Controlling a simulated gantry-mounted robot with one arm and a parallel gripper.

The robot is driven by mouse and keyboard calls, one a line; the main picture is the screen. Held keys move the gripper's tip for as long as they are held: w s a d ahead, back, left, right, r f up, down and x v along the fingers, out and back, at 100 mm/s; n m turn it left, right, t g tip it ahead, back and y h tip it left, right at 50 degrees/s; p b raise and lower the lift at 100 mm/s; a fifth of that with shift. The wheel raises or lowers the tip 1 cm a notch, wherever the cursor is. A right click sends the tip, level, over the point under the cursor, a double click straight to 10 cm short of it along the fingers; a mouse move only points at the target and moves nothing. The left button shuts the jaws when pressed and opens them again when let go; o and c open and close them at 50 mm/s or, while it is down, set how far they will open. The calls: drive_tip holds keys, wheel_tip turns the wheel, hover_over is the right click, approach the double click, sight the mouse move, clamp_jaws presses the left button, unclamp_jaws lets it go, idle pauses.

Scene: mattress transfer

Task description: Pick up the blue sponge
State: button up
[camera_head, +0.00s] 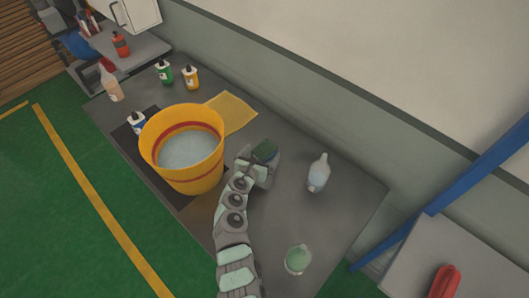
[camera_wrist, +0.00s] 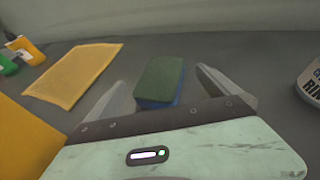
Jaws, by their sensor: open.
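The sponge (camera_wrist: 160,82) is a block with a dark green top and a blue lower part. In the wrist view it lies on the grey table between the two fingers of my gripper (camera_wrist: 172,92). The fingers are spread, one on each side of it, with a visible gap to the sponge. In the head view the sponge (camera_head: 265,151) shows at the end of my arm, partly hidden by my gripper (camera_head: 258,162).
A yellow bucket (camera_head: 184,178) of water stands close left of my gripper. A yellow cloth (camera_head: 229,112) lies behind it. A clear bottle (camera_head: 318,174) stands to the right, and a green-tinted bottle (camera_head: 298,260) at the front. Several bottles stand at the back left.

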drive_tip(key=shift+b+x, duration=0.45)
drive_tip(key=shift+x, duration=0.65)
drive_tip(key=c, duration=1.7)
drive_tip(key=shift+r, duration=0.1)
drive_tip(key=shift+c, duration=0.2)
